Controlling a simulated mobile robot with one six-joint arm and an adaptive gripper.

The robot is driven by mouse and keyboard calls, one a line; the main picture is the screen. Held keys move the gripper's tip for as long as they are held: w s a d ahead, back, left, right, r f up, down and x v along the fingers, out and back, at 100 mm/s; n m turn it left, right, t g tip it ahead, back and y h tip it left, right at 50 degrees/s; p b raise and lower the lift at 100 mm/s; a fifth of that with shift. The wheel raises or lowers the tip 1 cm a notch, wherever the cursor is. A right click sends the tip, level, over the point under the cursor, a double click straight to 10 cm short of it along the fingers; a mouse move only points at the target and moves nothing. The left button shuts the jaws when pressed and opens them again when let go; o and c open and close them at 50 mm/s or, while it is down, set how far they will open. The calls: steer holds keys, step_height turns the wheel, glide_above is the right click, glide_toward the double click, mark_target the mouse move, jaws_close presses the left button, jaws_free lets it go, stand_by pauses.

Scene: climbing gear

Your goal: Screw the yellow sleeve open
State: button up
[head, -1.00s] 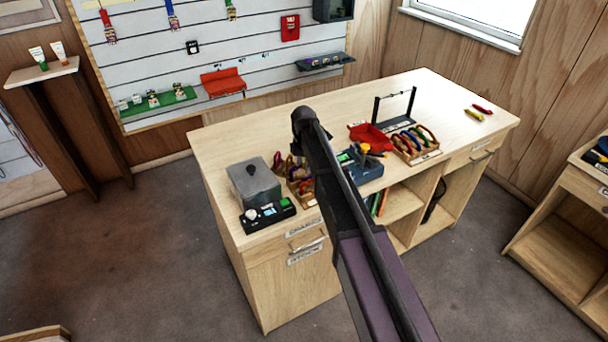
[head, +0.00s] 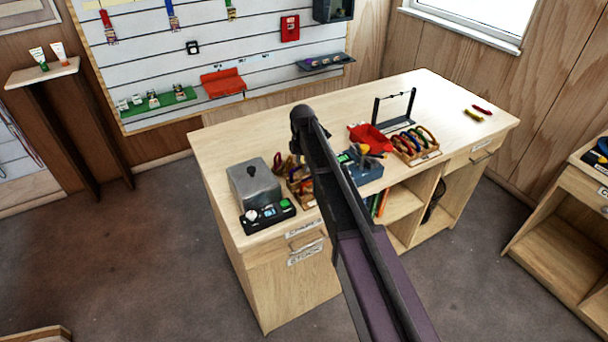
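A small yellow piece (head: 363,149), which may be the yellow sleeve, shows above a blue block-like stand (head: 366,173) at the front middle of the workbench. Dark grey parts beside and below the yellow piece partly cover it. They may be my gripper, but they are too small to be sure. My arm crosses the middle of the view and hides what lies just left of the stand. I cannot tell whether the gripper is open or shut, or whether it touches the yellow piece.
The workbench (head: 250,135) also holds a grey lidded box (head: 255,184), a black panel with knobs (head: 267,216), a red tray (head: 368,137), a wooden rack of colored carabiners (head: 416,146) and a black wire frame (head: 395,108). Its back right is mostly clear.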

steer(key=shift+r+p, duration=1.05)
steer(key=shift+r, duration=0.1)
steer(key=shift+s, duration=0.1)
steer(key=shift+s+d, duration=0.4)
steer(key=shift+s, duration=0.15)
steer(key=shift+f, duration=0.1)
steer(key=shift+f+b, duration=1.35)
steer(key=shift+b, duration=0.1)
steer(key=shift+w+a, duration=0.5)
steer(key=shift+w, duration=0.15)
stand_by(0.3)
steer(key=shift+r+p, duration=0.9)
steer(key=shift+s+d+f, duration=0.1)
steer(key=shift+s+d, duration=0.35)
steer(key=shift+s, duration=0.2)
